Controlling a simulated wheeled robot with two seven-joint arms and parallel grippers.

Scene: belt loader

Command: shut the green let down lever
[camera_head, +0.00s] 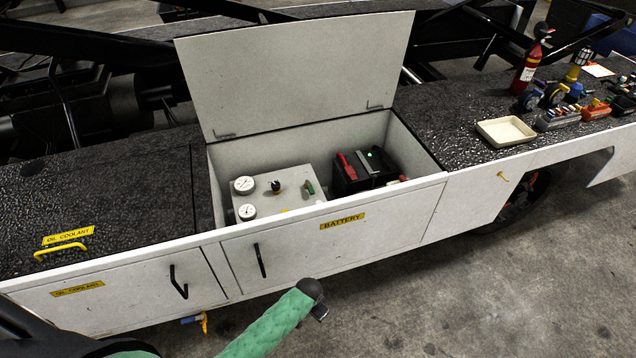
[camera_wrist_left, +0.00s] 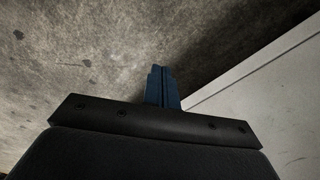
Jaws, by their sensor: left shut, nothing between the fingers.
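The green let down lever (camera_head: 309,187) is a small green handle on the top of a light grey box in the open battery compartment. It looks tilted, but it is too small to tell its exact position. A small dark knob (camera_head: 276,187) stands to its left. My left gripper (camera_wrist_left: 162,88) has its blue fingers together and empty in the left wrist view. It is over the concrete floor beside a white side panel, apart from the lever. Its fingers cannot be made out in the head view. My right gripper is not in view.
The compartment lid (camera_head: 300,75) stands raised behind the opening. Two white gauges (camera_head: 244,185) lie left of the lever, and a black battery (camera_head: 362,170) with a red part lies right. A cream tray (camera_head: 506,131), tools and a red extinguisher (camera_head: 528,68) stand on the right deck.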

